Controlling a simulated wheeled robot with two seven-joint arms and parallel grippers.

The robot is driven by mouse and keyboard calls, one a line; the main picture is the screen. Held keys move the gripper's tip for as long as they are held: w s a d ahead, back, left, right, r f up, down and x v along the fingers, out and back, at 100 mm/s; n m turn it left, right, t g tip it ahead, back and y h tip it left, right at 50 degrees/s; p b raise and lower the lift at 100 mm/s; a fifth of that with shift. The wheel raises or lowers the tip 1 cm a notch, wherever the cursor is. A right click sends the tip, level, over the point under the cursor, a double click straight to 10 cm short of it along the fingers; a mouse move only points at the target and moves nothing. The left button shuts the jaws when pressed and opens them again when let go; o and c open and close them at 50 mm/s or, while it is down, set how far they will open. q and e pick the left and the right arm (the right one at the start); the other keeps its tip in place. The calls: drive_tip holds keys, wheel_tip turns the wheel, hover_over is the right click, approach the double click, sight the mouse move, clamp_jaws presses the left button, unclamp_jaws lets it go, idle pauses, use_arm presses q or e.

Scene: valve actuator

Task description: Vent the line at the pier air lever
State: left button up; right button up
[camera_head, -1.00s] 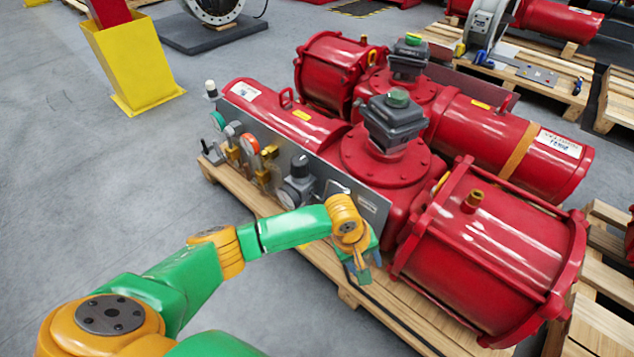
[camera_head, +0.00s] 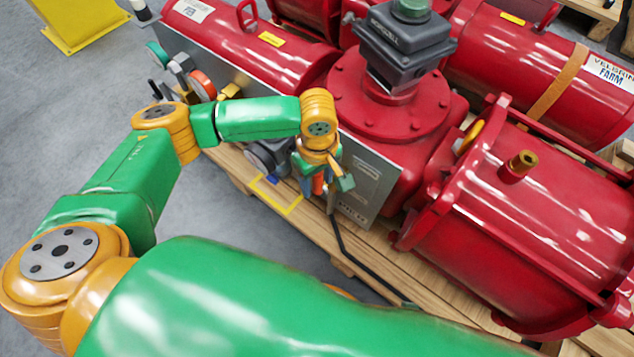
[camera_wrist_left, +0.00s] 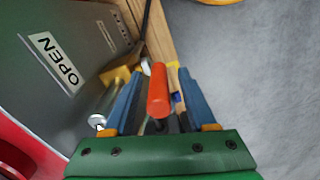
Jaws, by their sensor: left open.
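A lever with a red-orange handle (camera_wrist_left: 158,92) stands between my left gripper's blue fingers in the left wrist view. In the head view the orange handle (camera_head: 318,184) shows partly, at the lower edge of the grey panel (camera_head: 372,180). My left gripper (camera_wrist_left: 158,98) is open around the handle, with a finger on each side and gaps visible. In the head view the left gripper (camera_head: 317,182) points down in front of the panel. A plate reading OPEN (camera_wrist_left: 53,62) is on the panel. The lever's base is mostly hidden. My right gripper is not in view.
The red actuator (camera_head: 390,110) stands behind the panel on a wooden pallet (camera_head: 375,260). A regulator (camera_head: 266,158), an orange-rimmed gauge (camera_head: 203,85) and a green-rimmed gauge (camera_head: 157,54) sit left of the gripper. A black hose (camera_head: 352,254) runs over the pallet.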

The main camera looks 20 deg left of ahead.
use_arm(q)
drive_tip(key=shift+f, duration=0.45)
clamp_jaws()
drive_tip(key=shift+w+r, duration=0.1)
idle(1.0)
